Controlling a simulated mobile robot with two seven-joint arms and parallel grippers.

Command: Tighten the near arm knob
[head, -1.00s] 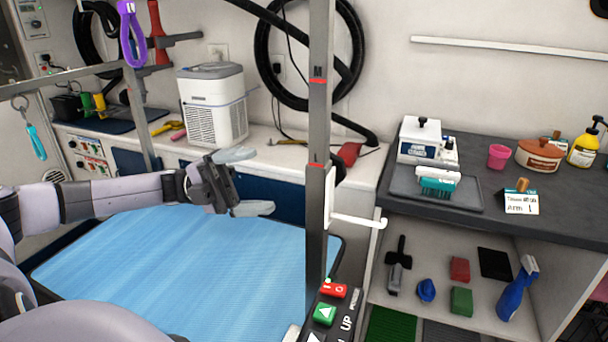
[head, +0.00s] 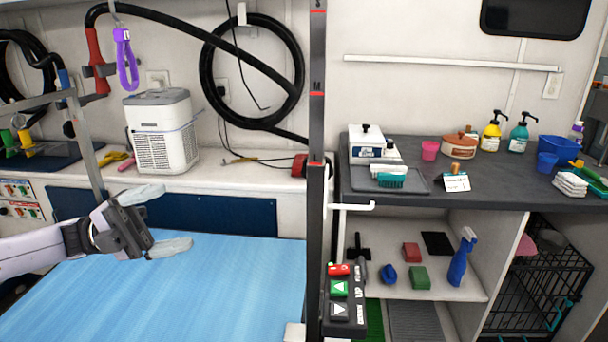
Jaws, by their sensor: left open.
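The near grooming-arm post (head: 316,120) is a dark upright with red marks and letters, rising in the middle of the head view. I cannot make out a knob on it. A white hook (head: 355,206) sticks out to the right of the post. My left gripper (head: 178,217) is open and empty, with its pale fingers apart. It is above the blue table top (head: 200,285), well left of the post. My right gripper is not in view.
A control box (head: 345,300) with red and green buttons stands at the post's foot. A white dryer unit (head: 161,130) sits on the back counter. A purple loop (head: 126,62) hangs at upper left. A dark counter (head: 500,190) with bottles and a tray is at right.

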